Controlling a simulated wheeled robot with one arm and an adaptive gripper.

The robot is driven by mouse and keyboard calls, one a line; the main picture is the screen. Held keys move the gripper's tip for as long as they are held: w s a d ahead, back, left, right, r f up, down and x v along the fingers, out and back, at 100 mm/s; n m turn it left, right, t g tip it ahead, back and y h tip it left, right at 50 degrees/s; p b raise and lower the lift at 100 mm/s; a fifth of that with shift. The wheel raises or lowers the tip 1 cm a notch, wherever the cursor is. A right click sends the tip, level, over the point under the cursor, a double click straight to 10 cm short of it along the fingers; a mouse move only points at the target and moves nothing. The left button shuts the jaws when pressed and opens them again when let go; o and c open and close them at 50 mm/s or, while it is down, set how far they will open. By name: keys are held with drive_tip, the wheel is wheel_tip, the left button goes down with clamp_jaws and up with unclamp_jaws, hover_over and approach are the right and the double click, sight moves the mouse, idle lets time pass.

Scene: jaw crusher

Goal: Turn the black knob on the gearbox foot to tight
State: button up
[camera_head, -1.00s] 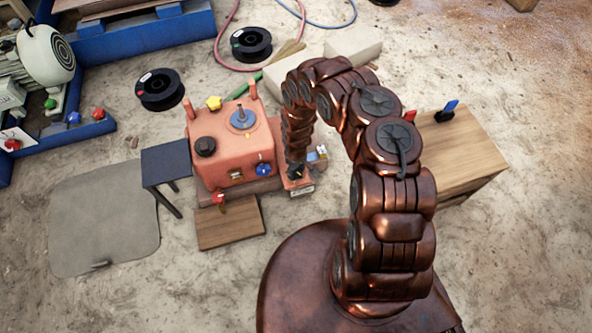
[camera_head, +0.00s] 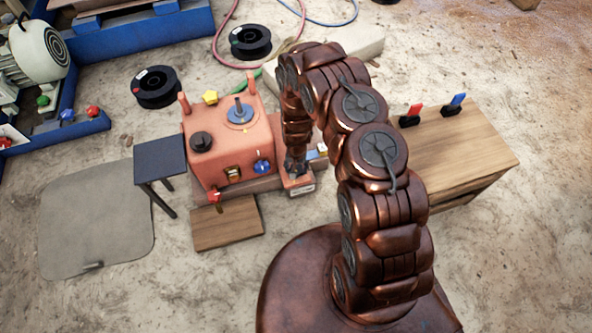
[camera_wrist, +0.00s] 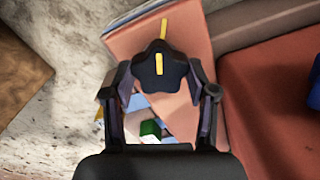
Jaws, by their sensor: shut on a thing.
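The black knob (camera_wrist: 160,62) has a lobed rim and a yellow pointer line running nearly straight up in the wrist view. It sits on the salmon-coloured gearbox foot (camera_wrist: 190,30). A yellow mark on the foot lies just above the knob, close to in line with the pointer and slightly slanted. My gripper (camera_wrist: 160,78) is shut on the knob, one finger on each side. In the head view my gripper (camera_head: 297,166) is low over the foot (camera_head: 299,186) at the right of the gearbox (camera_head: 235,155), and the knob is hidden there.
The gearbox carries another black knob (camera_head: 201,142), a blue knob (camera_head: 262,167) and a yellow knob (camera_head: 210,97). A red knob (camera_head: 215,196) is near its base. A dark small table (camera_head: 160,158) stands left; a wooden cabinet (camera_head: 465,150) stands right. Coloured pieces lie below my fingers.

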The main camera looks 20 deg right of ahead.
drive_tip(key=shift+m+b, duration=0.3)
drive_tip(key=shift+m, duration=0.3)
drive_tip(key=o, duration=1.1)
drive_tip(key=shift+o, duration=0.2)
drive_tip(key=shift+r, duration=0.1)
wheel_tip(320, 180, up, 12)
idle(0.3)
idle(0.4)
